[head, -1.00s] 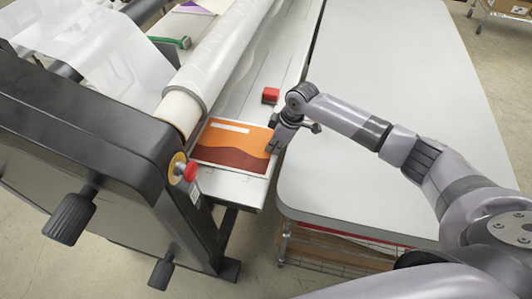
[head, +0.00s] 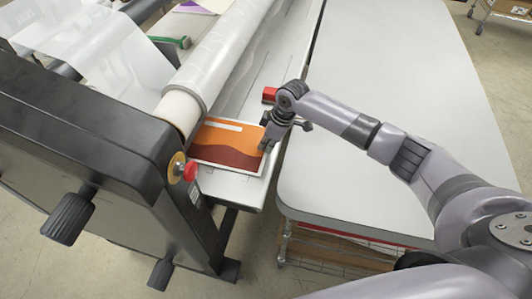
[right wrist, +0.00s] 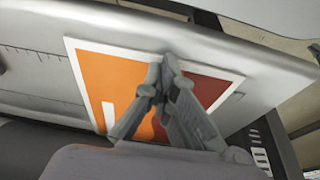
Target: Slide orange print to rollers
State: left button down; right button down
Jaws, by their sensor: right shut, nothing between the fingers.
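The orange print (head: 230,143) has a white border, a pale label strip and a dark red wavy lower part. It lies flat on the laminator's feed table (head: 233,185), its left edge close beside the pale roller (head: 188,103). My right gripper (head: 265,147) is shut with nothing between the fingers. Its fingertips are at the print's right edge, touching or just above it; I cannot tell which. In the right wrist view the shut fingertips (right wrist: 168,62) overlap the print (right wrist: 105,75). My left gripper is not in view.
A red block (head: 269,94) sits on the feed table behind my right gripper. A red emergency button (head: 190,171) on the black side housing (head: 90,125) is close to the print's left corner. The large grey table (head: 400,60) on the right is clear.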

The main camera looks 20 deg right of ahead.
jog(key=shift+w+a+f, duration=0.1)
jog(key=shift+w+a, duration=0.05)
jog(key=shift+a, duration=0.15)
dwell(0.4)
jog(key=shift+w+a, duration=0.2)
jog(key=shift+a, duration=0.05)
jog(key=shift+w+a, duration=0.1)
jog(key=shift+a, duration=0.05)
jog(key=shift+s+d+p, duration=0.25)
jog(key=shift+d+p, duration=0.1)
jog(key=shift+d, duration=0.2)
dwell(0.5)
jog(key=p+v, duration=0.5)
jog(key=shift+s+d+r+p, duration=0.1)
jog(key=shift+d+r+p, duration=0.1)
jog(key=shift+r+p, duration=0.35)
jog(key=shift+r, duration=0.1)
dwell(0.5)
